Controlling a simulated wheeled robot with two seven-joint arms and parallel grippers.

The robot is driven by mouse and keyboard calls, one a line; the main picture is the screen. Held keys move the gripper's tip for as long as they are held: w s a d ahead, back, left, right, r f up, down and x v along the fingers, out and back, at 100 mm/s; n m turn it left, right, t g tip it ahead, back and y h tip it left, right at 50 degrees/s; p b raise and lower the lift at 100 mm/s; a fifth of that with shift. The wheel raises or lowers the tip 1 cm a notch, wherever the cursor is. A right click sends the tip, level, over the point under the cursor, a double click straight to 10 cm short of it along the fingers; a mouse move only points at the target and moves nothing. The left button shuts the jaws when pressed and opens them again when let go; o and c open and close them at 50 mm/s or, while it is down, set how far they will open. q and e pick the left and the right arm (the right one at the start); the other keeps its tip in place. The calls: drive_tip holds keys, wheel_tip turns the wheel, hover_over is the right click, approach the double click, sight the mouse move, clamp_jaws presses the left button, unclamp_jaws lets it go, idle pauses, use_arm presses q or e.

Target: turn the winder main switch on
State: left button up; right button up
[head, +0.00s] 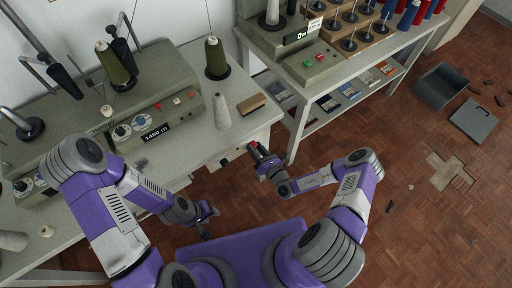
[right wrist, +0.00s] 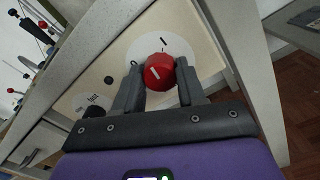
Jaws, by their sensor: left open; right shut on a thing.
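A red rotary knob (right wrist: 159,71) with a white line on it sits on a round white plate (right wrist: 140,48) in the right wrist view. The plate is on a pale panel under the worktable's top. The knob looks like the main switch. Its white line lies tilted, and a short black mark shows on the plate above it. My right gripper (head: 256,148) is at the table's front, its two fingers shut on either side of the knob. My left gripper (head: 204,222) is open and empty, low in front of the table and apart from it.
The worktable (head: 190,150) carries a machine with a display (head: 157,132), a white cone (head: 221,112) and a brown block (head: 251,103). Another table with a green-button box (head: 308,66) stands at the back right.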

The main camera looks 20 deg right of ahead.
drive_tip(key=m, duration=0.3)
drive_tip(key=shift+m+p, duration=0.3)
drive_tip(key=shift+m, duration=0.1)
drive_tip(key=shift+f+m, duration=0.1)
drive_tip(key=shift+m, duration=1.6)
drive_tip(key=o, duration=1.1)
drive_tip(key=shift+c, duration=0.2)
drive_tip(key=shift+s, duration=0.1)
drive_tip(key=p+v, duration=0.1)
drive_tip(key=v, duration=0.6)
drive_tip(key=shift+s, duration=0.25)
